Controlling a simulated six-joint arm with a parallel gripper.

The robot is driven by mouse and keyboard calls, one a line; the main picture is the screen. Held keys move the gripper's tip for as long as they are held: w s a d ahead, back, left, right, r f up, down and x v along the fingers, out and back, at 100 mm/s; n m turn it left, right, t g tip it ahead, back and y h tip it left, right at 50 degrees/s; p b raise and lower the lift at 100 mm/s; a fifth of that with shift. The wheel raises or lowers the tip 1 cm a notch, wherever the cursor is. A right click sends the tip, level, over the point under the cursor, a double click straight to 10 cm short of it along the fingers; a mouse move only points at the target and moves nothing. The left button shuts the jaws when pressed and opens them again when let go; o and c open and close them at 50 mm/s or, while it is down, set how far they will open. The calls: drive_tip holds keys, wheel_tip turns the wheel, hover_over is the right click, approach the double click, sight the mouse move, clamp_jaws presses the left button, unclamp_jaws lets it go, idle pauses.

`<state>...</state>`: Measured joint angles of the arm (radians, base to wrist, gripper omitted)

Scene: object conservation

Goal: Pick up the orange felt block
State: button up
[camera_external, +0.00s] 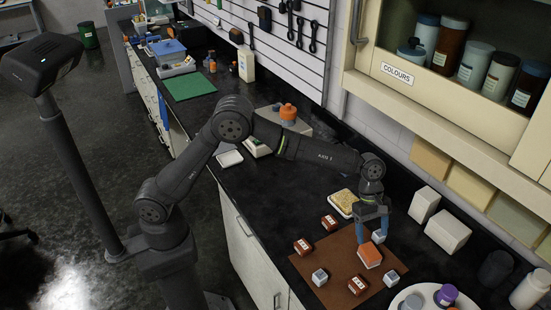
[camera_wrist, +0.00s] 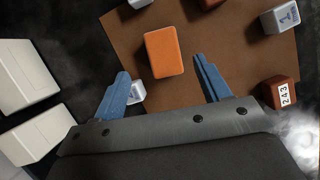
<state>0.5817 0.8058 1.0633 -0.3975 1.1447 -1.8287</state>
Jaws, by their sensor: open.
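The orange felt block (camera_external: 369,255) lies on the brown mat (camera_external: 326,267) on the dark worktop. In the wrist view the orange block (camera_wrist: 164,52) sits ahead of the fingertips, roughly between their lines and nearer the left finger. My gripper (camera_external: 372,233) has blue fingers and hangs just above and behind the block in the external view. In the wrist view my gripper (camera_wrist: 161,66) is open, with nothing between its fingers. Whether a finger touches the block cannot be told.
Small white numbered cubes (camera_external: 320,277) and red-brown labelled blocks (camera_external: 303,246) lie around the block on the mat. A white cube (camera_wrist: 136,93) is close beside the left finger. White boxes (camera_external: 447,231) stand to the right, and a round white tray (camera_external: 425,291) is in front.

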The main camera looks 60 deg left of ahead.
sight(371, 251)
drive_tip(key=x, duration=0.2)
drive_tip(key=shift+d+f, duration=0.15)
drive_tip(key=shift+f, duration=0.15)
drive_tip(key=x, duration=0.5)
drive_tip(key=shift+s+a+f, duration=0.2)
drive_tip(key=shift+a, duration=0.1)
drive_tip(key=c, duration=1.1)
drive_tip(key=shift+r, duration=0.15)
